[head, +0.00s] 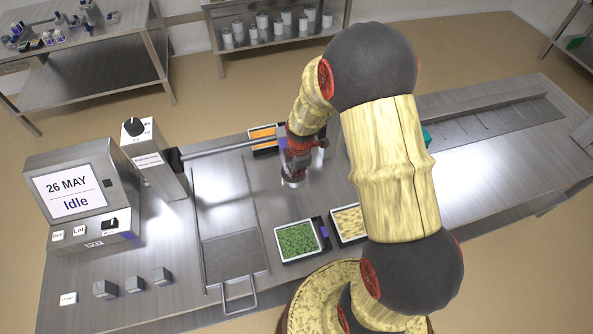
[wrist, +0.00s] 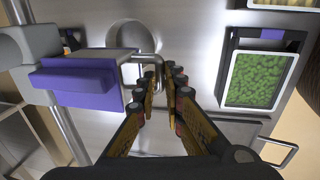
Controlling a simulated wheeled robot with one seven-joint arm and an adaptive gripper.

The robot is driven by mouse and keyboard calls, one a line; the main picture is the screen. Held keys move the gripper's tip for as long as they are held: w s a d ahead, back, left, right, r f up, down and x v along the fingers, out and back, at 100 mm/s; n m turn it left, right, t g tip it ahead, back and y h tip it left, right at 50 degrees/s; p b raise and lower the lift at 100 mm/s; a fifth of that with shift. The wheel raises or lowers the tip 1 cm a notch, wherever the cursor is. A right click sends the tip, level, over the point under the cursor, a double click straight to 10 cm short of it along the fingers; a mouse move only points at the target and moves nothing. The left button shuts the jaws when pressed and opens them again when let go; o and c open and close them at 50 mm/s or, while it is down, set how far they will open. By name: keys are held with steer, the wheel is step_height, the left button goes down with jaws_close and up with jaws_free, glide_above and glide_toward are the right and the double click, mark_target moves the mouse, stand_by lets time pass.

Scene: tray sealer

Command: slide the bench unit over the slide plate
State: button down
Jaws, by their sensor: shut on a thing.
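The bench unit, a grey and purple block, sits on a metal rail; in the wrist view it (wrist: 75,82) fills the left side, with a bent metal handle (wrist: 143,57). In the head view only a small part of it (head: 282,145) shows behind my gripper. My gripper (head: 292,180) is shut on that handle, which runs between its fingers in the wrist view (wrist: 161,78). The slide plate (head: 235,255) lies flat at the front left of the bench, with a wire pull handle. The unit is right of and behind the plate, not above it.
The rail (head: 220,146) runs left to a knobbed box (head: 150,155) beside the display unit (head: 80,190). A tray of green food (head: 297,240) and a tray of yellow food (head: 348,224) lie in front. An orange tray (head: 262,135) lies behind the rail.

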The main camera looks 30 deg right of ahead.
steer(key=w+a, duration=0.2)
steer(key=a, duration=1.1)
steer(key=w+a, duration=0.3)
steer(key=a, duration=1.1)
steer(key=shift+w+a, duration=0.25)
steer(key=shift+w, duration=0.1)
steer(key=c, duration=1.9)
jaws_free()
step_height(320, 180, up, 12)
steer(key=s, duration=0.2)
steer(key=shift+a+f, duration=0.1)
